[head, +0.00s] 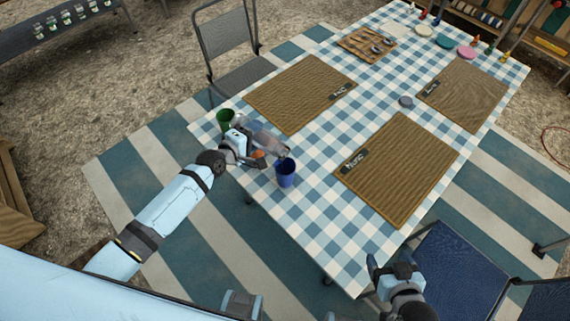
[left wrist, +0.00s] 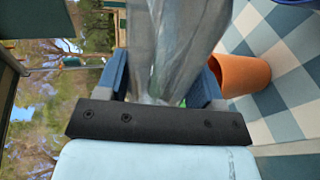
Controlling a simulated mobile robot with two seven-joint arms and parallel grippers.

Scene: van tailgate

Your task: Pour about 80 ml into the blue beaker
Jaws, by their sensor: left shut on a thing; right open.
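The blue beaker (head: 286,177) stands upright near the left edge of the checked table. My left gripper (head: 262,155) is shut on a clear vessel (head: 266,139), just above and left of the beaker. The vessel is tilted, its right end close over the beaker's rim. Whether liquid is flowing, and the level in the beaker, I cannot tell. The clear vessel (left wrist: 175,45) also shows between the fingers in the left wrist view, and a sliver of blue (left wrist: 290,2) shows at its top right. My right gripper (head: 392,270) is open and empty beside the table's front edge.
An orange cup (left wrist: 240,75) stands close beside the left gripper. A green cup (head: 226,119) stands behind it at the table's edge. Brown placemats (head: 400,165) lie on the table (head: 315,225). Chairs (head: 455,265) stand at the front right and back left.

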